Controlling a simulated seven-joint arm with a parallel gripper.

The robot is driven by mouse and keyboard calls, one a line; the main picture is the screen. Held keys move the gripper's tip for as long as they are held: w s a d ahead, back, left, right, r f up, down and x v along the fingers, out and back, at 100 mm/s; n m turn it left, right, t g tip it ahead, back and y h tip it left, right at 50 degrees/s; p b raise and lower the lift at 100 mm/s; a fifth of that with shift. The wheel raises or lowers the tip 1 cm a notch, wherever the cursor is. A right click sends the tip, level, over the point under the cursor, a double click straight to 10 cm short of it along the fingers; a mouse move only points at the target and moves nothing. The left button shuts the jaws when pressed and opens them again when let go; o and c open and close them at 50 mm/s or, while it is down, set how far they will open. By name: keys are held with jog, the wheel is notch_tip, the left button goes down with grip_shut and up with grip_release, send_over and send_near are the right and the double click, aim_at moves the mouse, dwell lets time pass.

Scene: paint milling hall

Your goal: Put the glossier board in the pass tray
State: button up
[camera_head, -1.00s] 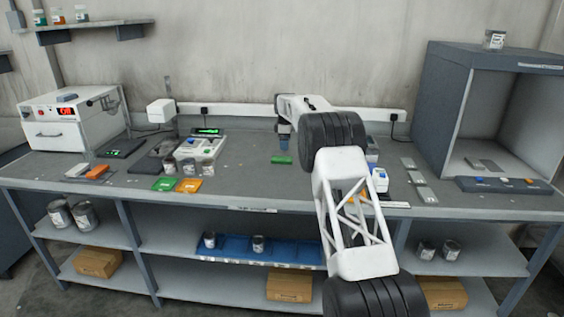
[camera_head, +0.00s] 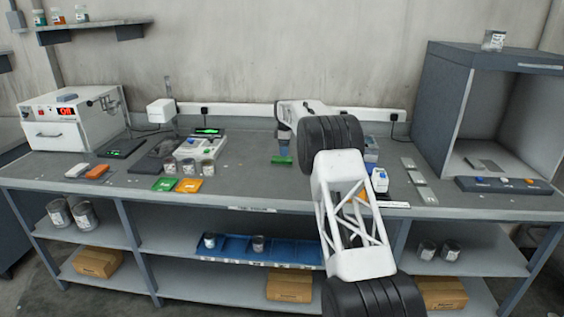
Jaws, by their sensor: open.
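My gripper (camera_head: 284,151) is small in the view and points down at the middle of the bench. It is open, just above or at a small green item (camera_head: 281,161); contact cannot be told. Which board is glossier cannot be told. No tray is readable as the pass tray; a green flat piece (camera_head: 165,184) and an orange one (camera_head: 189,186) lie at the front left. My arm hides part of the bench.
A white oven (camera_head: 55,137) stands at the left. Several small cans (camera_head: 188,168) stand by a white instrument (camera_head: 199,146). A white-blue device (camera_head: 380,180) is right of my arm. The booth (camera_head: 437,110) walls bound the right side.

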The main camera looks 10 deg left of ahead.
aim_at(285, 159)
jog(key=shift+d+f, duration=0.1)
jog(key=shift+f, duration=2.55)
jog(key=c, duration=1.1)
jog(key=shift+r, duration=0.2)
jog(key=shift+s+r, duration=0.1)
jog(key=shift+r, duration=1.6)
jog(key=shift+s+d+r, duration=0.2)
jog(key=shift+s+d, duration=0.45)
jog(key=shift+s, duration=1.9)
jog(key=shift+s+d+r, duration=0.25)
jog(key=shift+s+d, duration=0.35)
jog(key=shift+s, duration=2)
jog(key=shift+s+d+r, duration=0.2)
jog(key=shift+s+d, duration=0.45)
jog(key=shift+s, duration=1.9)
